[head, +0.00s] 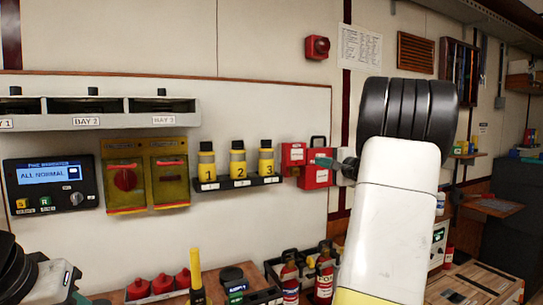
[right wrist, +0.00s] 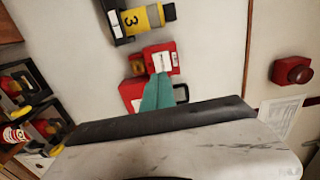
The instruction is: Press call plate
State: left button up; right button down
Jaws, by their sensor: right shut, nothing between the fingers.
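Two red boxes are on the wall panel: an upper one (head: 293,156) with a white label and a lower one (head: 314,178), also labelled. I cannot read which bears the call plate. In the right wrist view the upper red box (right wrist: 162,59) and the lower red box (right wrist: 131,92) lie just beyond my fingers. My right gripper (head: 322,162) has teal fingers, shut and empty, in front of the boxes; it also shows in the right wrist view (right wrist: 158,92). It covers part of the lower box, and contact cannot be told.
Yellow cylinders (head: 238,162) numbered 1 to 3 stand in a black holder left of the boxes. A control panel (head: 52,185) reads ALL NORMAL. A red alarm (head: 317,47) is above. Red extinguishers (head: 325,276) stand below. The wall between is clear.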

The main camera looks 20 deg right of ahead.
jog(key=shift+w+d+h, duration=0.15)
jog(key=shift+d+h, duration=0.15)
jog(key=shift+d, duration=0.3)
send_near(297, 154)
jog(key=w, duration=0.6)
jog(key=shift+w+a+f, duration=0.1)
jog(key=shift+w+a, duration=0.1)
jog(key=shift+w, duration=0.2)
